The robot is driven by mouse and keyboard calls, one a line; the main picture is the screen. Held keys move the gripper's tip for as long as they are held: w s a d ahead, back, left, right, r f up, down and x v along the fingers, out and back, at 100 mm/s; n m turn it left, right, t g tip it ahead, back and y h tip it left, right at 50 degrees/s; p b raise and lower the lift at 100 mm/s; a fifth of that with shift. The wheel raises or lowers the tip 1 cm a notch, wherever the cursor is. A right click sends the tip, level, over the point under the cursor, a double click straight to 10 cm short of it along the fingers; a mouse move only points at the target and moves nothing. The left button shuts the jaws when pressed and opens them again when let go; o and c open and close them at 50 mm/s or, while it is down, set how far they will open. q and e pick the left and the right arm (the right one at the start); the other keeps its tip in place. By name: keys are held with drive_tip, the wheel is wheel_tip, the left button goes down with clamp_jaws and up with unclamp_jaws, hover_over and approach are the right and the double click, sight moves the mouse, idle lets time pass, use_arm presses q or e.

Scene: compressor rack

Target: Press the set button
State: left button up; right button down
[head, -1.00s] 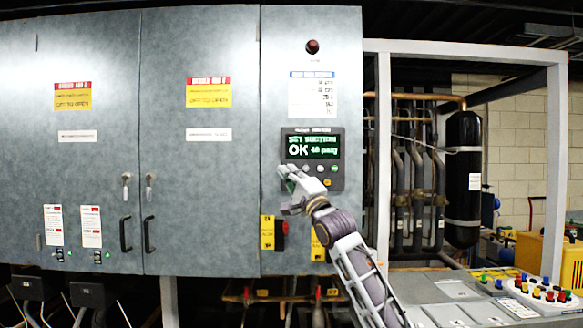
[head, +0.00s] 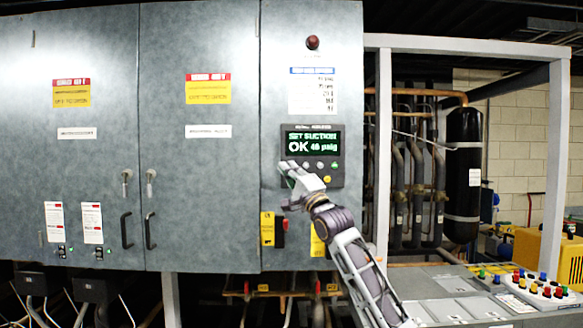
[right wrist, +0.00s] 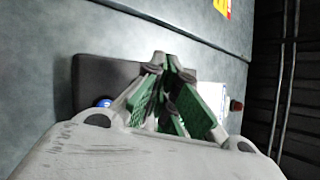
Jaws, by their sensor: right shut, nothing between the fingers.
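The dark control panel (head: 285,148) is on the right-hand cabinet door. Its green-lit screen (head: 313,144) reads "SET SUCTION OK 46 psig". Small round buttons (head: 320,165) sit in a row below the screen, with a yellow one (head: 327,180) lower down. I cannot read which is the set button. Contact cannot be told.
A red lamp (head: 312,42) and a white label sheet (head: 312,92) are above the panel. Door handles (head: 126,230) stick out at left. A sloping console (head: 455,300) with coloured buttons is at lower right.

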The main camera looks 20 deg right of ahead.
idle(0.8)
drive_tip(key=shift+w, duration=0.1)
drive_tip(key=shift+w+d+p, duration=0.1)
drive_tip(key=shift+w+p, duration=0.2)
drive_tip(key=shift+p, duration=0.15)
drive_tip(key=shift+w+d+p, duration=0.15)
drive_tip(key=shift+w+p, duration=0.25)
idle(1.1)
drive_tip(key=shift+s, duration=0.25)
drive_tip(key=shift+s+a, duration=0.2)
drive_tip(key=shift+s, duration=0.3)
drive_tip(key=shift+s, duration=0.15)
idle(0.4)
